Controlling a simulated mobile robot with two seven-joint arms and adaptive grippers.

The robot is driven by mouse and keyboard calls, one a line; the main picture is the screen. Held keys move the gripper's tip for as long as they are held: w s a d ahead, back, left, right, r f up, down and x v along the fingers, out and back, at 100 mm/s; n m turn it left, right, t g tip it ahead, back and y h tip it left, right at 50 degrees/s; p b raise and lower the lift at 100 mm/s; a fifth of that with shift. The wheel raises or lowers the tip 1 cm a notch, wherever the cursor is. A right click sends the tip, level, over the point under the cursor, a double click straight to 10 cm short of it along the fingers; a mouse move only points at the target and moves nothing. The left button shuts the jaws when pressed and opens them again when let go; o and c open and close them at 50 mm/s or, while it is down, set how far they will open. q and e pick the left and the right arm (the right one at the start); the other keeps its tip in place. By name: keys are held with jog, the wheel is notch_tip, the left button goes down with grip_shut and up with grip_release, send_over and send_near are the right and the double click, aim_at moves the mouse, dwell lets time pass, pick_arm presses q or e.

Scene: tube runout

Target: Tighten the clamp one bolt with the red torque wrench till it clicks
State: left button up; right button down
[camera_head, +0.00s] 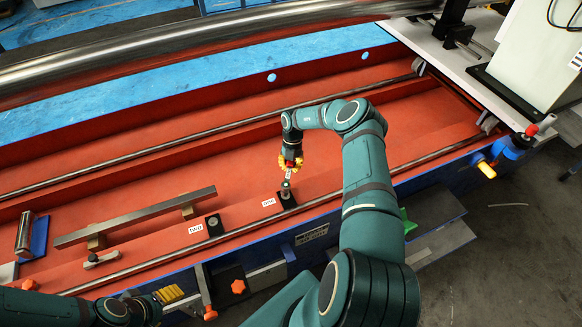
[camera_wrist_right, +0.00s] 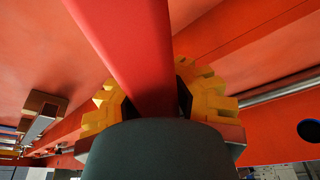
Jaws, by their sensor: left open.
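My right gripper (camera_head: 290,162), with yellow fingers, is above the clamp labelled ONE (camera_head: 287,200) on the red bed. In the right wrist view the red torque wrench (camera_wrist_right: 125,45) runs between the yellow fingers of this gripper (camera_wrist_right: 160,105), which is shut on it. In the head view a short metal piece (camera_head: 287,180) stands between the gripper and the clamp. The bolt itself is hidden, and I cannot tell how the wrench sits on it. My left gripper (camera_head: 168,294) is open at the lower left, by the front edge of the machine.
The clamp labelled TWO (camera_head: 214,225) is to the left, with a long metal bar (camera_head: 135,218) on blocks beyond it. A metal cylinder (camera_head: 25,232) is at the far left. A large steel tube (camera_head: 180,45) crosses the back. The red bed's middle is clear.

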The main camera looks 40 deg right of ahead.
aim_at(290, 162)
jog(key=shift+r+p, duration=0.45)
jog(key=shift+r, duration=0.2)
dwell(0.5)
jog(key=shift+r+p, duration=1.9)
jog(key=shift+r, duration=0.6)
